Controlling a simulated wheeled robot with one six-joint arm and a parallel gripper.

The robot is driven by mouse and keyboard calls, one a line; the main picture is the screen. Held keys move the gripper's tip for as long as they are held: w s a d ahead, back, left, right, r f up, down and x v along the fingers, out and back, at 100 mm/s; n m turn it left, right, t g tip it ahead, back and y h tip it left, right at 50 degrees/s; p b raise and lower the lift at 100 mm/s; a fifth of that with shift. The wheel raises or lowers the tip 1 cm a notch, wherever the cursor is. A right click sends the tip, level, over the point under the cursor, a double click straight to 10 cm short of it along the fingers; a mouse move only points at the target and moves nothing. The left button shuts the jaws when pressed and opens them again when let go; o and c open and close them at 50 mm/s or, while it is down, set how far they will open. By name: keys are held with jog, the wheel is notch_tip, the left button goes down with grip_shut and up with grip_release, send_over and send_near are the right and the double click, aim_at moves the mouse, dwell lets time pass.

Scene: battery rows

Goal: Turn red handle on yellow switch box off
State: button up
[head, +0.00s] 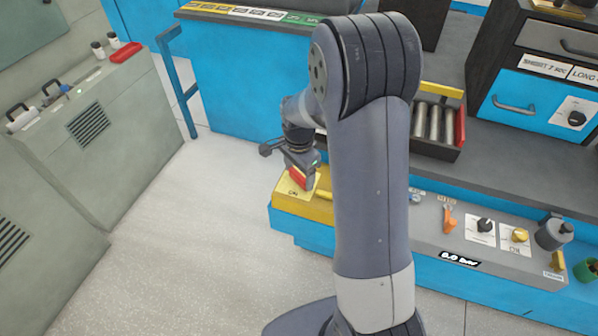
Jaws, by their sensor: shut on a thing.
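The yellow switch box (291,198) sits at the left end of the low blue and grey bench, with a small label on its top. Its red handle (298,179) shows just below my gripper (302,172). My gripper comes down from above, left of my arm, and is shut on the red handle. The fingertips are small and partly hidden. My arm covers the area to the right of the box. I cannot read the handle's exact angle or the label.
The bench panel carries an orange handle (450,219), a black knob (485,226) and a yellow knob (519,235). A tray of metal cylinders (436,125) stands behind my arm. Grey cabinets (95,130) stand at left. The floor (190,240) between is clear.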

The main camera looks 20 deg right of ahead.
aim_at(299, 175)
jog(key=shift+d+n, duration=0.1)
jog(key=shift+n, duration=3)
jog(key=o, duration=1)
notch_tip(299, 175, up, 11)
jog(key=shift+f, duration=0.1)
